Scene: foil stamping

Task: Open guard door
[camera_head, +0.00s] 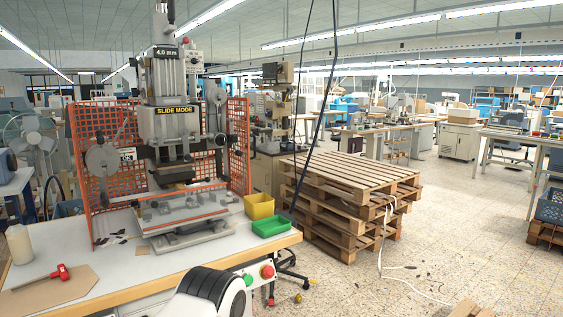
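The stamping press (170,125) stands on the white-topped workbench (60,240) at the left. Orange mesh guard panels stand around it: a left panel (85,150) and a right panel (238,145). No mesh shows across the front of the press, and its lower plate (190,208) is in plain sight. I cannot tell which panel is the guard door, and no handle is clear. A white and black rounded part at the bottom centre looks like one of my arm links. Neither gripper's fingers are in view.
A yellow bin (259,206) and a green bin (271,227) sit at the bench's right end. A red-handled tool (55,275) and a white bottle (18,244) are at the left. Stacked pallets (350,195) stand right of the bench. A cable lies on the floor.

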